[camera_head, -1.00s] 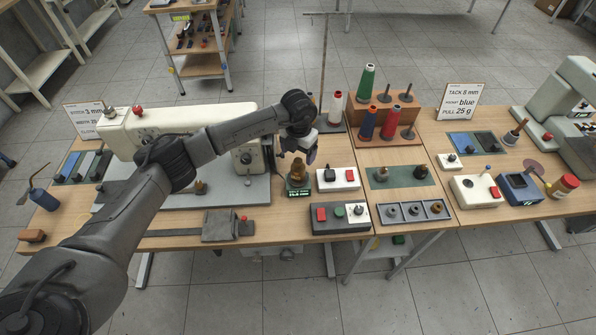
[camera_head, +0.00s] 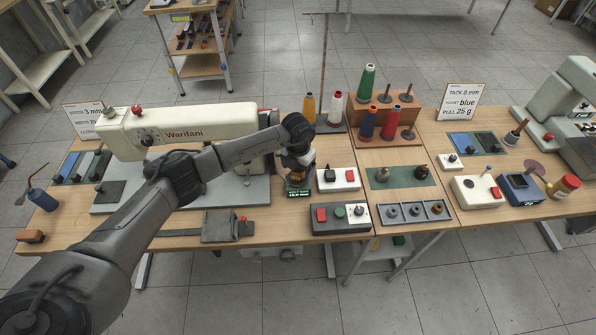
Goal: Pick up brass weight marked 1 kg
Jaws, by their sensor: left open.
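A smaller brass piece (camera_head: 383,175) and a dark piece (camera_head: 421,172) stand on a green mat (camera_head: 402,178) to the right. My right gripper is not in view.
A cream sewing machine (camera_head: 190,129) stands behind my arm. Thread spools (camera_head: 366,82) are at the back. A grey tray (camera_head: 413,211) lies further right.

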